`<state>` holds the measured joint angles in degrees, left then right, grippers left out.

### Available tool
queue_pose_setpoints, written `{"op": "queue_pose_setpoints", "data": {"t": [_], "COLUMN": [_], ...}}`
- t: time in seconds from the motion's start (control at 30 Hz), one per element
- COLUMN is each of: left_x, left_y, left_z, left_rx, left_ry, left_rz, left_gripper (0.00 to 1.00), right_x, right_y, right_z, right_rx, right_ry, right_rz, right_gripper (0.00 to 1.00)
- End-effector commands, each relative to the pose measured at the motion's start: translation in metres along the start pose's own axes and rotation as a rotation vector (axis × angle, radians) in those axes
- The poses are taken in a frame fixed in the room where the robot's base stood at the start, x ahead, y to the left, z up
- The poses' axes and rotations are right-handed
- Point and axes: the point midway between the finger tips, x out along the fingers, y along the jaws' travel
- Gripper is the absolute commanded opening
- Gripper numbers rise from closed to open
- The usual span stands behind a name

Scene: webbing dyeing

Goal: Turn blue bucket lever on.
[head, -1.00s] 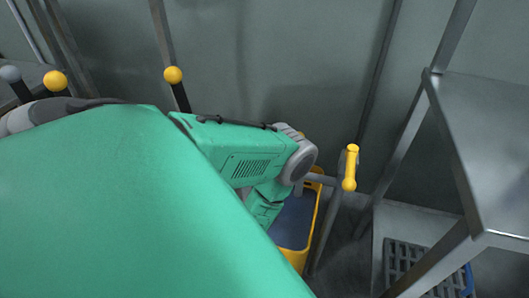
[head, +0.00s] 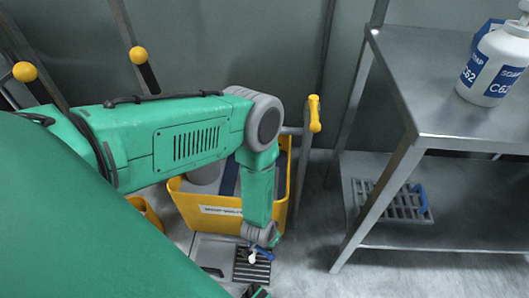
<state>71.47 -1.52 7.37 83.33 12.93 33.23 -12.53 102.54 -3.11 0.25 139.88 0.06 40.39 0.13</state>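I cannot make out a blue bucket for certain. Two black levers with round yellow knobs show at the left: one near the wall (head: 138,55) and one at the far left (head: 25,72). A yellow handle (head: 315,113) stands on a grey post beside a yellow bucket (head: 208,209). The bucket holds grey and dark blue things, partly hidden by my green arm. My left arm comes in from the left and bends down in front of the bucket. Its wrist end is low in the view, and the gripper is too small and covered to read. My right gripper is out of view.
A steel table (head: 440,85) stands at the right with a white bottle (head: 493,65) on top. A grey grate (head: 385,203) lies on its lower shelf. Another grate (head: 252,265) lies below my wrist. Some floor between bucket and table is clear.

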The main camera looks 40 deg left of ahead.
Motion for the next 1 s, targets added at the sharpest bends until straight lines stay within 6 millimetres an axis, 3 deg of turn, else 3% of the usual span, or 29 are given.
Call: {"op": "queue_pose_setpoints", "data": {"t": [0.5, 0.7, 1.0], "left_x": [0.103, 0.091, 0.088], "left_y": [0.000, -0.001, -0.001], "left_z": [0.004, 0.032, 0.041], "left_rx": [0.007, 0.006, 0.006], "left_ry": [0.001, -0.002, 0.000], "left_rz": [-0.003, -0.003, -0.003], "left_gripper": [0.00, 0.00, 0.00], "right_x": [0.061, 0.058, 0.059], "right_y": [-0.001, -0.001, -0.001], "right_z": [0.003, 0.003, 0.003], "right_rx": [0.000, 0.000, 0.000], "right_ry": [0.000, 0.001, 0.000], "right_rz": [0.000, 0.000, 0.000], "right_gripper": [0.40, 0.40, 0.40]}}
